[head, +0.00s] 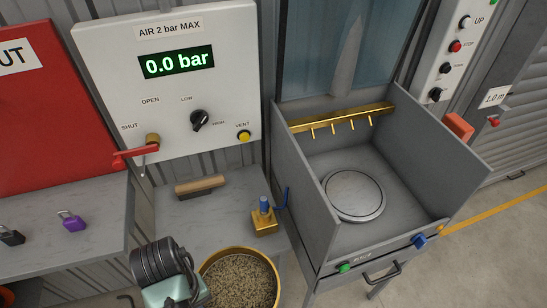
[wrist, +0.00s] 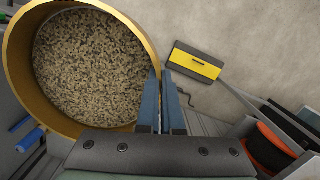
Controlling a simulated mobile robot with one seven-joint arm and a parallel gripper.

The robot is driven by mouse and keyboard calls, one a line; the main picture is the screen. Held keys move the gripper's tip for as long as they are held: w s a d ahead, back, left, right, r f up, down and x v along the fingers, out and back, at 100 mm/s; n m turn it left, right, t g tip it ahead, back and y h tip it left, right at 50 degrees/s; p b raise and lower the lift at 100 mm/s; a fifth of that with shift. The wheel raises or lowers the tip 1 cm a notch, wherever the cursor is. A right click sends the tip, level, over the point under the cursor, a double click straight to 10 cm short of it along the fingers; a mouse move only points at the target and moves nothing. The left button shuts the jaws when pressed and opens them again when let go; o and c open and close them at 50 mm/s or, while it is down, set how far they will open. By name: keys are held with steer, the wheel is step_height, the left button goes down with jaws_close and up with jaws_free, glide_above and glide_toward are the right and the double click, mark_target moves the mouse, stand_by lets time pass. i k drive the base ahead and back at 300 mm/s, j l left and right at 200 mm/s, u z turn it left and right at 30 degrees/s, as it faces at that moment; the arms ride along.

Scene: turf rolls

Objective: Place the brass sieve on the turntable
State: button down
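The brass sieve (head: 240,249) is a round brass-coloured ring full of speckled gravel, at the bottom of the head view. It fills the upper left of the wrist view (wrist: 17,70). My gripper (wrist: 161,76) has its two blue-grey fingers close together at the sieve's right edge, with the rim's wall between their tips. In the head view the fingertips are hidden behind my wrist. The turntable (head: 354,193) is a round grey disc on the floor of an open-fronted grey booth, to the right of and beyond the sieve. It is empty.
A brass bar with several nozzles (head: 340,117) crosses the booth's back. Side walls flank the turntable. A brass block with a blue knob (head: 264,218) and a brush (head: 200,186) sit on the grey bench. A red valve lever (head: 132,153) juts from the air panel.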

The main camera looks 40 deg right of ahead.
mark_target(354, 193)
steer(key=k+z, duration=0.35)
steer(key=k+l+z, duration=0.15)
steer(key=k+z, duration=0.25)
steer(key=i+l+z, duration=0.2)
steer(key=i, duration=0.3)
steer(key=i+l+z, duration=0.1)
steer(key=i+z, duration=0.15)
steer(key=i, duration=0.25)
steer(key=i+l, duration=0.1)
steer(key=i, duration=0.55)
